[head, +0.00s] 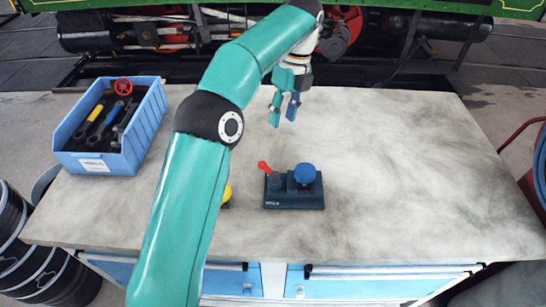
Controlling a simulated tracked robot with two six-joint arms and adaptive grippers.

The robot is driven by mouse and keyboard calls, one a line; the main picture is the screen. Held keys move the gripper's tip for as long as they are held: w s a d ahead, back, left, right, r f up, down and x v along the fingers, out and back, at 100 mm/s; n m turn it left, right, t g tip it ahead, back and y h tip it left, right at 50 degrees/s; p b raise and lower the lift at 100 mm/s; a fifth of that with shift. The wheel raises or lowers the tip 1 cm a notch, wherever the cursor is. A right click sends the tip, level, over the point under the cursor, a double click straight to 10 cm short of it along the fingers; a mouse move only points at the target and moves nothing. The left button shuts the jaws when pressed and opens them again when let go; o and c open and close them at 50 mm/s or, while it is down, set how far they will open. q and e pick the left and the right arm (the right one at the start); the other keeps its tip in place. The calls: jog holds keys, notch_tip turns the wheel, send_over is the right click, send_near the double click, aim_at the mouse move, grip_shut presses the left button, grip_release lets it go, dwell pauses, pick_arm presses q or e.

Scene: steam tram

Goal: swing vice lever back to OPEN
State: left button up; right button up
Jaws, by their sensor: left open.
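The vice (293,200) is a small dark blue block near the front middle of the bench. Its lever (264,167) has a red tip and leans up to the left from the vice's left part. A round blue knob-like piece (305,173) sits on the vice's right part. A label on its front is too small to read. My left gripper (283,114) is open and empty, fingers pointing down, behind the vice and apart from the lever. My right gripper is not in view.
A blue bin (71,162) with tools and a red handwheel (123,86) stands at the back left. A yellow item (227,193) is partly hidden behind my left arm, left of the vice. The bench top (420,170) is clear on the right.

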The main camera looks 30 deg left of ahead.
pick_arm(q)
jog(key=b, duration=0.2)
send_near(268, 168)
jog(key=f, duration=0.3)
jog(key=s+f, duration=0.1)
jog(key=f, duration=0.4)
jog(key=shift+s+a+f, duration=0.15)
jog(key=shift+a+f, duration=0.05)
jog(key=shift+f, duration=0.1)
grip_shut()
jog(key=shift+d, duration=0.1)
